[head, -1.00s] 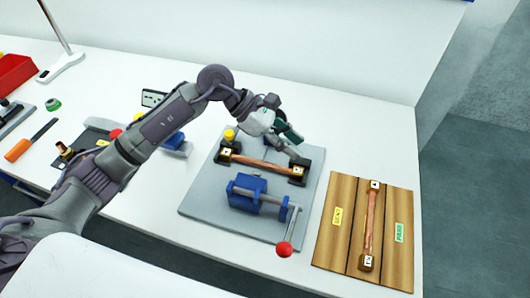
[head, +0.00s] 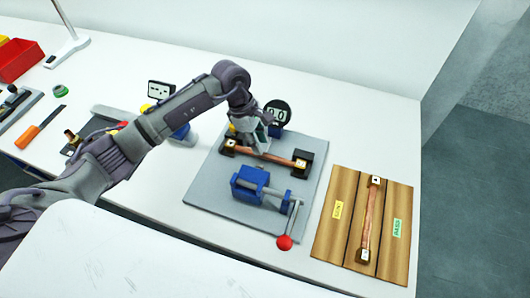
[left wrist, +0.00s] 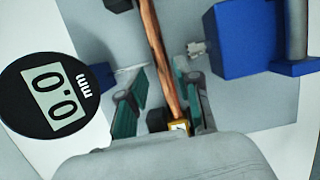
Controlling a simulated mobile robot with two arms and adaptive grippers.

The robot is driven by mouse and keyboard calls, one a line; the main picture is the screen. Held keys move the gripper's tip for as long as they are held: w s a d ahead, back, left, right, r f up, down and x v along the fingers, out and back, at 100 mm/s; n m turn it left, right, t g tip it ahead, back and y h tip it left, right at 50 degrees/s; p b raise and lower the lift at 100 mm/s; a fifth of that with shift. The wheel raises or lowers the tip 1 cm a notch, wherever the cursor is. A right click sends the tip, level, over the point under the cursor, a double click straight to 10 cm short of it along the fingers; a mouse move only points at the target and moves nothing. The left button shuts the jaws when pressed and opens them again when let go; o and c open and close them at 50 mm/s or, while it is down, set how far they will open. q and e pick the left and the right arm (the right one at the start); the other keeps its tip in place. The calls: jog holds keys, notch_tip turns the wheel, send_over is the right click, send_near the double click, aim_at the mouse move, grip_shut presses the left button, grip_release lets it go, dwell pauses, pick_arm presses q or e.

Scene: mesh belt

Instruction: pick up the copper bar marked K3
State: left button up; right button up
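A copper bar (head: 272,157) lies across two dark end blocks on a grey plate (head: 212,183); I cannot read K3 on its small end tags. It also shows in the left wrist view (left wrist: 158,48). My left gripper (head: 259,147) is over the bar's left part in the head view. In the left wrist view the gripper (left wrist: 161,82) is open, its green-padded fingers on either side of the bar with gaps. A second copper bar (head: 369,220) lies on a wooden board (head: 336,243). My right gripper is out of view.
A round gauge (head: 278,112) reading 0.0 mm (left wrist: 50,97) stands behind the bar. A blue clamp (head: 252,183) with a red-knobbed lever (head: 285,242) sits in front. An orange-handled tool (head: 28,136) and red bin (head: 20,60) are at left.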

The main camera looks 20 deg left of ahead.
aim_at(264, 154)
pick_arm(q)
jog(key=p+x, duration=0.2)
jog(key=x, duration=0.1)
jog(key=shift+s+d+f, duration=0.1)
jog(key=shift+d+f, duration=0.1)
jog(key=shift+f, duration=0.6)
grip_shut()
jog(key=shift+r, duration=0.1)
